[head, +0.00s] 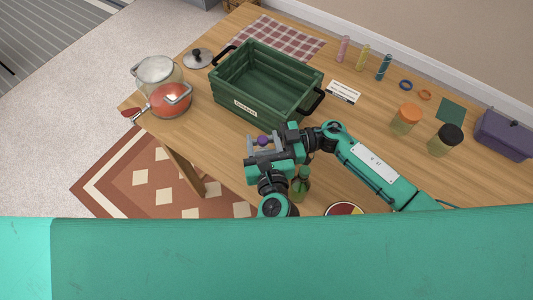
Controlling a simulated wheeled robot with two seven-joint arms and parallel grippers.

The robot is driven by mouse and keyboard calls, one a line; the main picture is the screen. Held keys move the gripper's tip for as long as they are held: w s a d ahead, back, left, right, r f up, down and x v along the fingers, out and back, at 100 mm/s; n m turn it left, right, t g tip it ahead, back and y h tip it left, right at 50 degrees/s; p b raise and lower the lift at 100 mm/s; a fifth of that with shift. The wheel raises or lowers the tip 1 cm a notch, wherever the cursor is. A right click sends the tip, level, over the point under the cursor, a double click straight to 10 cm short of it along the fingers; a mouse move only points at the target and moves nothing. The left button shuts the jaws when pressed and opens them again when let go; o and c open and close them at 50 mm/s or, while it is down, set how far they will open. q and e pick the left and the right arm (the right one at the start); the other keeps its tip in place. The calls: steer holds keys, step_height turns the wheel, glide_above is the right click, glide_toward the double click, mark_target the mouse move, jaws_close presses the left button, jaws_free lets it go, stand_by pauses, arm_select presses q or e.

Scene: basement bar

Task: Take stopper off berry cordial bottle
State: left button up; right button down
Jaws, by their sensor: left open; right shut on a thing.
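The round purple stopper (263,140) shows in the head view just in front of the green crate. The berry cordial bottle under it is hidden by my grippers. My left gripper (265,146) comes up from below, its grey fingers open on either side of the stopper with a gap. My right gripper (279,152) reaches in from the right and is shut at the bottle; its fingertips are largely hidden. The two grippers are very close together, and I cannot tell whether they touch.
The green crate (222,82) stands right behind the grippers. A green bottle (301,186) stands close by at the front. Jars with orange (409,112) and black (452,133) lids stand at right, near a purple box (503,136).

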arm_select(q)
steer(key=shift+w+a, duration=0.1)
steer(key=shift+w, duration=0.45)
arm_select(e)
steer(key=shift+f, duration=0.2)
arm_select(q)
jaws_close()
stand_by(0.5)
steer(key=shift+r, duration=1.05)
arm_select(e)
steer(key=shift+s, duration=0.1)
